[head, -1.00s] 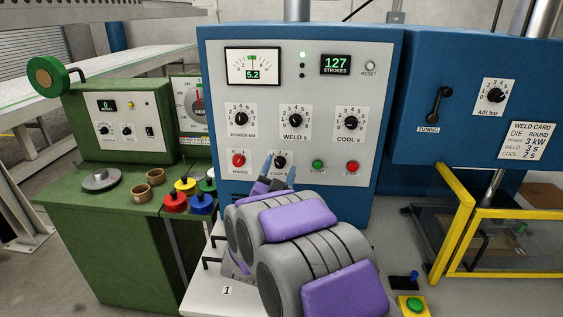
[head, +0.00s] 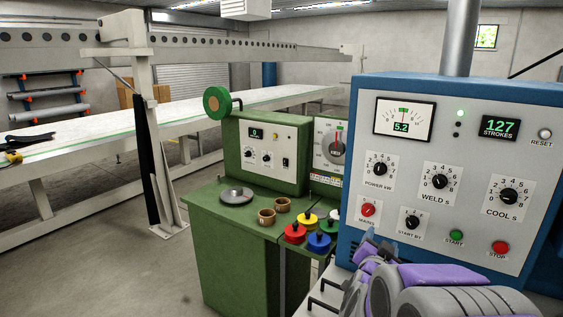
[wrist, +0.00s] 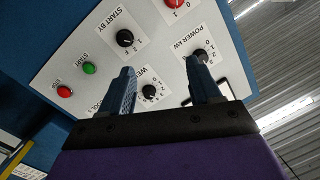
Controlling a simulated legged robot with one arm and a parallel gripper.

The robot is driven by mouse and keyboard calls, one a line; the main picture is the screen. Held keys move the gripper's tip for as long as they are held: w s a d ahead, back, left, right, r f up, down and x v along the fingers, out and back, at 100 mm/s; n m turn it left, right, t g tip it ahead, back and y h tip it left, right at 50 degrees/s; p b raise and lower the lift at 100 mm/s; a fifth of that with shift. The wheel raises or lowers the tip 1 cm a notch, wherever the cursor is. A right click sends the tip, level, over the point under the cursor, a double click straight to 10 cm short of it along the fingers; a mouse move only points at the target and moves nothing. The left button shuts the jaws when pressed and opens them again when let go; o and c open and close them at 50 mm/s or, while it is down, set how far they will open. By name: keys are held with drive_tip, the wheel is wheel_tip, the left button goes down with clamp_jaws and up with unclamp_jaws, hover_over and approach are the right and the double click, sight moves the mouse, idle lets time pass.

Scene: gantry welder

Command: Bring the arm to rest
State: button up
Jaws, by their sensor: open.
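My arm is folded low at the bottom right of the head view, in front of the blue welder cabinet. My gripper (head: 374,246) shows there just below the red MAINS knob (head: 368,209) and left of the START BY knob (head: 411,222). In the wrist view my gripper (wrist: 161,82) has its two blue fingers apart, with nothing between them. The fingers point toward the welder's control panel (wrist: 75,65), upside down in that view. I cannot tell the exact gap between the fingertips and the panel.
A green bench (head: 232,215) stands left of the welder, with a grey disc (head: 236,195), brown cups and coloured knobbed pieces on top. A long white table (head: 100,130) with a gantry post (head: 150,130) runs behind. Bare floor (head: 120,270) is at lower left.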

drive_tip(key=s+a+f+n+g+y, duration=0.3)
drive_tip(key=s+a+f+g+y, duration=0.1)
drive_tip(key=s+a, duration=0.3)
drive_tip(key=s+a+f+n+g+y, duration=0.3)
drive_tip(key=s+a+f+n+y, duration=0.1)
drive_tip(key=s+a, duration=0.35)
drive_tip(key=s+d+f+n+g, duration=0.1)
drive_tip(key=s+g, duration=0.9)
drive_tip(key=s, duration=1.9)
drive_tip(key=shift+s+d+f+n, duration=0.15)
drive_tip(key=shift+s+d+n, duration=0.1)
drive_tip(key=shift+d+n, duration=0.75)
drive_tip(key=shift+a, duration=0.2)
